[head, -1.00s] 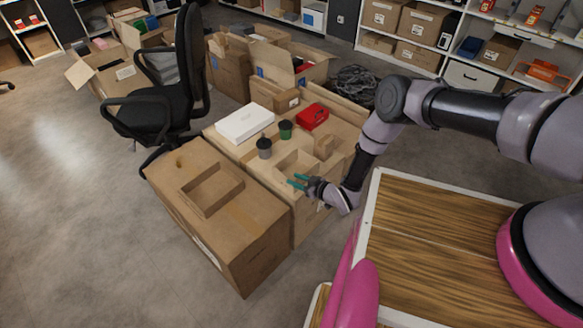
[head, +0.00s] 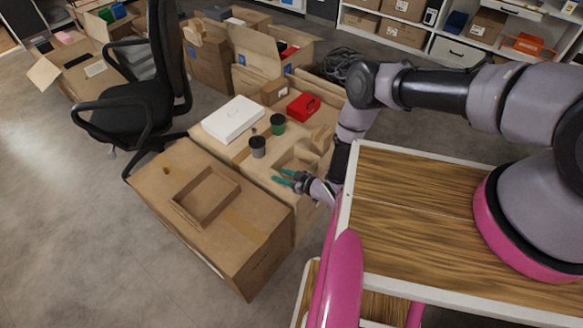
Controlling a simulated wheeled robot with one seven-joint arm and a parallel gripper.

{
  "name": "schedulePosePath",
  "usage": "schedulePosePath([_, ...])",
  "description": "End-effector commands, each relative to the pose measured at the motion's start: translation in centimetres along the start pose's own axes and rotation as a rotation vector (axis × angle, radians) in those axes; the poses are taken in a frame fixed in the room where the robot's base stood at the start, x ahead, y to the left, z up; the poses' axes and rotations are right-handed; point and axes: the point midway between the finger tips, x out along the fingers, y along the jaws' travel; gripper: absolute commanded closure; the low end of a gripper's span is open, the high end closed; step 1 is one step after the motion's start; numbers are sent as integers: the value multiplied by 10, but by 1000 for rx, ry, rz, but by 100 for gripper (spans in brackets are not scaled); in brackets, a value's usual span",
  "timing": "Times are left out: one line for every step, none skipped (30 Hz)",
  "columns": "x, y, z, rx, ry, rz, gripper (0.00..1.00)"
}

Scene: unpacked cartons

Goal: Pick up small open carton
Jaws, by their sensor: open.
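My gripper (head: 284,177) is open and empty, its teal fingers pointing left, at the right box's near side. Just beyond it, on that large box, is a small light-brown open carton (head: 287,157), partly hidden by the gripper and wrist. A shallow, wider open carton (head: 206,197) lies on the nearer large box (head: 160,180), left of my gripper and clear of it. I cannot tell from the view whether my fingers touch anything.
On the right box stand a white box (head: 232,119), a grey cup (head: 257,147), a green cup (head: 277,124), a red box (head: 303,106) and a small brown box (head: 320,138). A black office chair (head: 125,105) stands left. Floor is free at lower left.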

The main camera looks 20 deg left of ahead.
Motion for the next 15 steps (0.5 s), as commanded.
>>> schedulePosePath([0, 0, 0, 0, 0, 0, 59])
schedulePosePath([0, 0, 0, 0, 0, 0, 59])
schedulePosePath([0, 0, 0, 0, 0, 0, 66])
schedulePosePath([0, 0, 0, 0, 0, 0, 78])
schedulePosePath([0, 0, 0, 0, 0, 0, 89])
schedulePosePath([0, 0, 0, 0, 0, 0, 100])
schedulePosePath([0, 0, 0, 0, 0, 0, 100])
schedulePosePath([0, 0, 0, 0, 0, 0, 100])
schedulePosePath([0, 0, 0, 0, 0, 0, 100])
schedulePosePath([0, 0, 0, 0, 0, 0, 100])
schedulePosePath([0, 0, 0, 0, 0, 0, 100])
schedulePosePath([0, 0, 0, 0, 0, 0, 100])
schedulePosePath([0, 0, 0, 0, 0, 0, 100])
schedulePosePath([0, 0, 0, 0, 0, 0, 100])
schedulePosePath([0, 0, 0, 0, 0, 0, 100])
